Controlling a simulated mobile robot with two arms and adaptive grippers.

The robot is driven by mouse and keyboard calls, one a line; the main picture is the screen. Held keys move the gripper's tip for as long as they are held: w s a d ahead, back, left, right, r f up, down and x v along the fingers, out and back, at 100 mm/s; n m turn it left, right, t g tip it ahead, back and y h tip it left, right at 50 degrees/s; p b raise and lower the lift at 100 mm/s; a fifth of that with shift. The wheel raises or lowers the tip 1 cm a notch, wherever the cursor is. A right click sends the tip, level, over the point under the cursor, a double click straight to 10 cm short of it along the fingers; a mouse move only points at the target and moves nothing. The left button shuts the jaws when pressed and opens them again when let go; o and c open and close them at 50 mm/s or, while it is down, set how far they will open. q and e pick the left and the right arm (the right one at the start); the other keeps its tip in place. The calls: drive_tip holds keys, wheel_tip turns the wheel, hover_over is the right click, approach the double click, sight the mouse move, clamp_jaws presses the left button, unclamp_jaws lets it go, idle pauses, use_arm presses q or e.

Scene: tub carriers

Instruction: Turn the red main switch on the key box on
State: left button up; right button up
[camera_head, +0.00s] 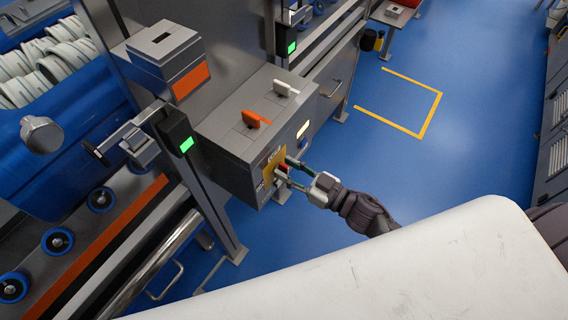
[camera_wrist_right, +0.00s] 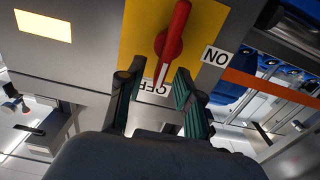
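The grey key box (camera_head: 232,150) stands left of centre in the head view. Its front carries a yellow plate (camera_head: 268,173) with the red main switch (camera_head: 283,169), partly hidden by my right gripper (camera_head: 284,174). In the right wrist view, which is upside down, the red switch (camera_wrist_right: 174,40) sits on the yellow plate (camera_wrist_right: 140,30). Its handle tip points at the OFF label (camera_wrist_right: 153,88), partly covered; the ON label (camera_wrist_right: 215,56) is to the right. My right gripper (camera_wrist_right: 155,85) is open, its fingers either side of the handle's tip, with gaps showing. My left gripper is not in view.
An orange handle (camera_head: 255,119) and a white handle (camera_head: 285,88) stick up from the key box's top. A post with a green light (camera_head: 186,145) stands close on its left, beside a roller conveyor (camera_head: 100,200). Open blue floor (camera_head: 400,150) lies to the right.

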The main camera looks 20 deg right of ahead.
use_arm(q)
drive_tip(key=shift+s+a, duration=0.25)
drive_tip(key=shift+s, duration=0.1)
use_arm(e)
drive_tip(key=shift+w+a, duration=0.45)
drive_tip(key=shift+w, duration=0.15)
clamp_jaws()
